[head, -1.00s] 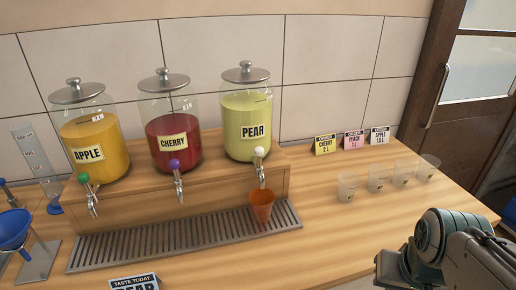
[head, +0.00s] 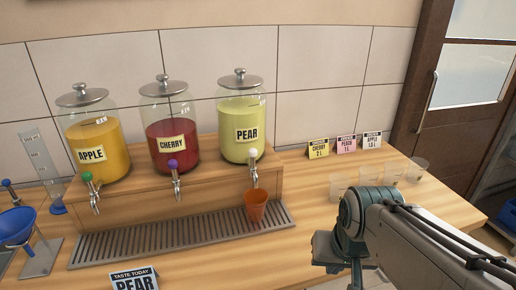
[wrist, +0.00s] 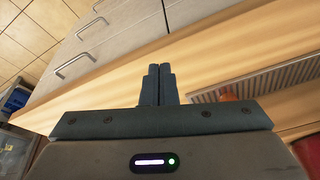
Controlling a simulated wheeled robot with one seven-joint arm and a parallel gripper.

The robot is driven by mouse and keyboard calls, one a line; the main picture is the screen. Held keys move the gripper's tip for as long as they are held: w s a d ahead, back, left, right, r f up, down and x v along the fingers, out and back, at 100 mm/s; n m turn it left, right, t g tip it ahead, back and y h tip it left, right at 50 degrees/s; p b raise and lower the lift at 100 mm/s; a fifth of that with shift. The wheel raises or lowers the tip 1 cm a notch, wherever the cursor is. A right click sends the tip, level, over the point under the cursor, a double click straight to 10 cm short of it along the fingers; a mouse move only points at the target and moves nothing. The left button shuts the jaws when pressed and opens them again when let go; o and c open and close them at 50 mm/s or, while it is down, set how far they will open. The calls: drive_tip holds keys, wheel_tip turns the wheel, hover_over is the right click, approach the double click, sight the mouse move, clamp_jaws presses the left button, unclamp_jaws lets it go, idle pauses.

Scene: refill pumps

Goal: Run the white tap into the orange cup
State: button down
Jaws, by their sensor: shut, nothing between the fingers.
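The pear jar (head: 240,130) holds pale green liquid and stands at the right end of the wooden shelf. Its tap has a white knob (head: 253,154) and a metal spout. The orange cup (head: 256,206) stands upright on the drip grate below that spout. My gripper (wrist: 158,72) is shut and empty in the wrist view, near the counter's front edge. In the head view my arm is at the lower right, apart from the cup and the tap; the fingertips are not clearly seen there.
Apple (head: 92,145) and cherry (head: 170,140) jars stand to the left, with green and purple knobs. A "Taste today pear" sign (head: 134,279) stands at the front. Several clear cups (head: 418,170) are at the right, partly behind my arm. A blue funnel (head: 15,226) stands at far left.

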drive_tip(key=w+a+r+m+t+y, duration=0.1)
drive_tip(key=w+a+r+m+t, duration=0.1)
drive_tip(key=w+a+r+m, duration=0.3)
drive_tip(key=w+a+r+m+t+y, duration=0.2)
drive_tip(key=w+a+r+m, duration=0.3)
drive_tip(key=r, duration=0.8)
drive_tip(key=w+m+p, duration=0.1)
drive_tip(key=w+m, duration=0.1)
drive_tip(key=w, duration=0.2)
drive_tip(key=shift+t, duration=0.3)
drive_tip(key=shift+w+a, duration=0.1)
drive_tip(key=shift+w, duration=0.05)
approach(254, 160)
wheel_tip(254, 160, down, 3)
drive_tip(key=shift+w+a+f+p, duration=0.1)
drive_tip(key=shift+w+a+p, duration=0.15)
drive_tip(key=shift+w, duration=0.25)
drive_tip(key=shift+w+a+f+p, duration=0.15)
drive_tip(key=shift+w+p, duration=0.15)
drive_tip(key=shift+w, duration=0.25)
drive_tip(key=shift+w+a+f+p, duration=0.1)
drive_tip(key=shift+w+a+p, duration=0.15)
drive_tip(key=shift+w, duration=0.25)
drive_tip(key=shift+d+r+p, duration=0.15)
drive_tip(key=shift+r+p, duration=0.05)
drive_tip(key=shift+p, duration=0.3)
